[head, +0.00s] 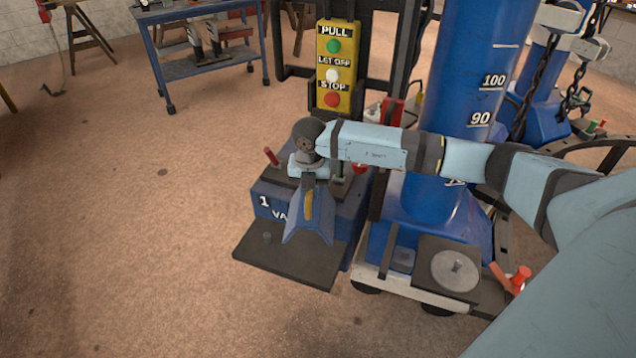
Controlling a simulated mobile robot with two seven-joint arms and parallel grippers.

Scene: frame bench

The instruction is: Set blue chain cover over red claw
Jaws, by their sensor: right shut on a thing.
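My right gripper (308,186) reaches in from the right and points down. It is shut on the blue chain cover (301,234), an angular blue piece with a yellow strip on it. The cover hangs in front of the blue box marked 1 (263,201) and above its dark front plate. I cannot pick out the red claw with certainty; red parts show behind my wrist (359,167) and by the post (393,111). My left gripper is out of view.
A blue column (480,60) with numbers stands right of the box. A yellow button panel (336,66) stands behind. A dark plate with a round disc (455,269) and a red-handled part (512,278) lie at the lower right.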

